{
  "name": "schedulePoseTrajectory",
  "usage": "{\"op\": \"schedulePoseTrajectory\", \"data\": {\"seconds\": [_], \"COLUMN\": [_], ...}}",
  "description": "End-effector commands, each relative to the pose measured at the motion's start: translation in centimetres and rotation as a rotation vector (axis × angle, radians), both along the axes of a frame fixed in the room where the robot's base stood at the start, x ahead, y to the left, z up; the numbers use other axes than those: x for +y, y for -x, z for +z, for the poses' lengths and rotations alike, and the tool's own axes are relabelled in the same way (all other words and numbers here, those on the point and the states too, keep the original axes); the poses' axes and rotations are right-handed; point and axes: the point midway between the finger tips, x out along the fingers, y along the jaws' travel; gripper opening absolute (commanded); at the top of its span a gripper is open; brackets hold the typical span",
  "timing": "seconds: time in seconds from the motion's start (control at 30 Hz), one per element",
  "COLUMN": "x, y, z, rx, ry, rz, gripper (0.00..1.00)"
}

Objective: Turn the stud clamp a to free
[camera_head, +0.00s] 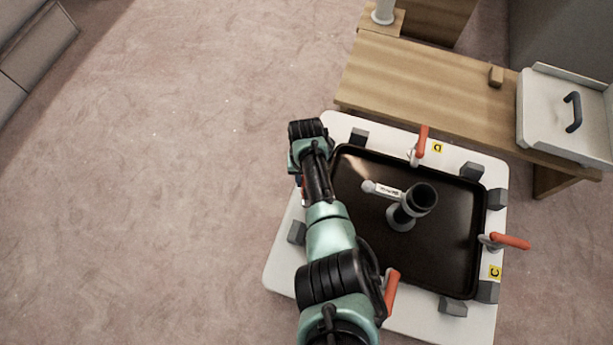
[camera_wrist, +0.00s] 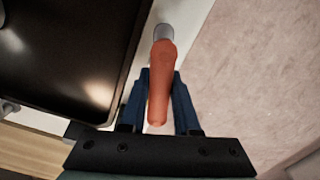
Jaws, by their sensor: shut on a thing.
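A stud clamp with an orange handle (camera_wrist: 161,56) and a grey stud (camera_wrist: 163,31) is at the white frame's left side. My gripper (camera_wrist: 161,86) has its two blue fingers on either side of this handle, shut on it. In the wrist view the handle runs roughly along the black tray's edge. No letter shows beside this clamp, so its label cannot be read here. In the head view my arm hides most of this clamp and the fingers.
The black tray (camera_head: 350,215) sits in the white frame (camera_head: 281,268), with grey blocks around it. A dark cup-like fitting (camera_head: 422,197) stands inside. Other orange-handled clamps are at the top (camera_head: 422,141), right (camera_head: 510,241) and bottom (camera_head: 391,291). A wooden bench (camera_head: 430,90) adjoins; the left floor is clear.

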Motion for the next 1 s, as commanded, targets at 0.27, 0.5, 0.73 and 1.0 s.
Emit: {"op": "schedulePoseTrajectory", "data": {"seconds": [0.27, 0.5, 0.73, 1.0], "x": [0.16, 0.13, 0.12, 0.07], "y": [-0.23, -0.29, -0.28, -0.24], "z": [0.15, 0.18, 0.19, 0.17], "rx": [-0.007, -0.008, -0.007, -0.005], "ry": [-0.002, -0.002, -0.003, -0.003], "rz": [-0.262, -0.465, -0.609, -0.698], "gripper": [0.0, 0.0, 0.0, 0.0]}}
